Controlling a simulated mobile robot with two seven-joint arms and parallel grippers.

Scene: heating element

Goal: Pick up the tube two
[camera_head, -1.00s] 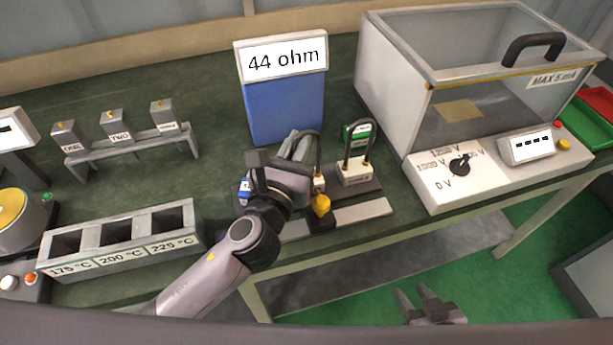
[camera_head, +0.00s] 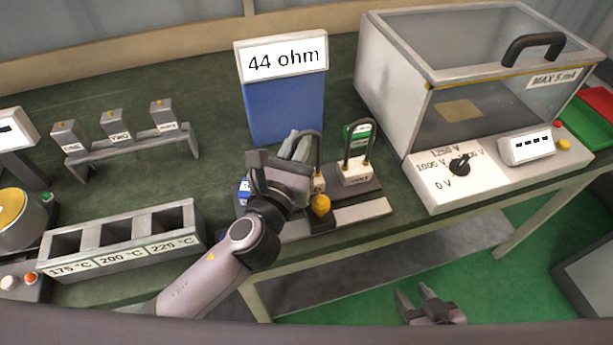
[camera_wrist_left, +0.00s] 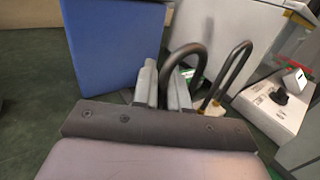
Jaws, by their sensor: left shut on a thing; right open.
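Two dark U-shaped tubes stand on small white blocks at the middle front of the table. My left gripper (camera_head: 297,145) is shut on the left tube (camera_head: 318,150), near its bend. In the left wrist view my grey fingers (camera_wrist_left: 163,88) are on either side of this tube's arch (camera_wrist_left: 186,48). The right tube (camera_head: 358,130) stands upright and apart from the gripper; it also shows in the left wrist view (camera_wrist_left: 234,68). The label on its block is too small to read surely. The left tube's base is partly hidden by my wrist. My right gripper (camera_head: 428,297) is open and empty, low before the table.
A blue box (camera_head: 286,105) marked 44 ohm stands just behind the tubes. A clear-lidded case (camera_head: 440,85) with a dial panel stands to the right. A slotted heater block (camera_head: 120,240) and a rack (camera_head: 130,147) with three labelled pieces stand to the left.

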